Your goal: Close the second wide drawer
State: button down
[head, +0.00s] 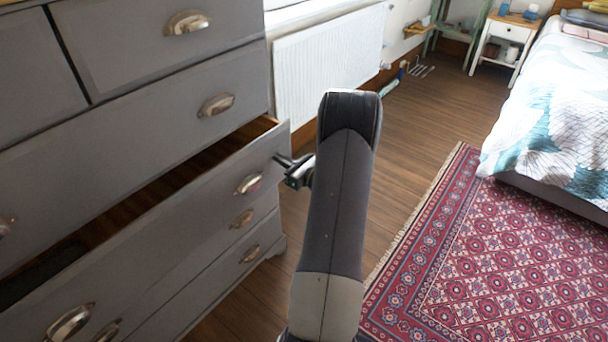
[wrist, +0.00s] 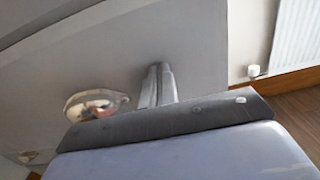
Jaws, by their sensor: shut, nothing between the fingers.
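The second wide drawer (head: 185,222) of the grey dresser is pulled out, with its dark inside showing behind the front. Its right cup handle (head: 249,184) is metal, and a handle also shows in the wrist view (wrist: 97,104). My gripper (head: 281,159) is shut and empty, its fingertips at the drawer front's right end, right of and above that handle. In the wrist view the closed fingers (wrist: 158,80) point at the grey front, right of the handle. I cannot tell whether they touch it. My arm hides part of the floor beyond.
The wide drawer above (head: 150,115) and the one below (head: 235,262) look shut. A white radiator (head: 328,70) stands on the wall behind. A red patterned rug (head: 490,250) and a bed (head: 560,110) lie to the right. Wooden floor (head: 425,120) between is mostly clear.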

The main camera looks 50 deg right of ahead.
jog(key=w+b, duration=0.1)
jog(key=w, duration=0.7)
jog(key=shift+a+b, duration=0.3)
jog(key=shift+b, duration=0.05)
jog(key=shift+w+r, duration=0.15)
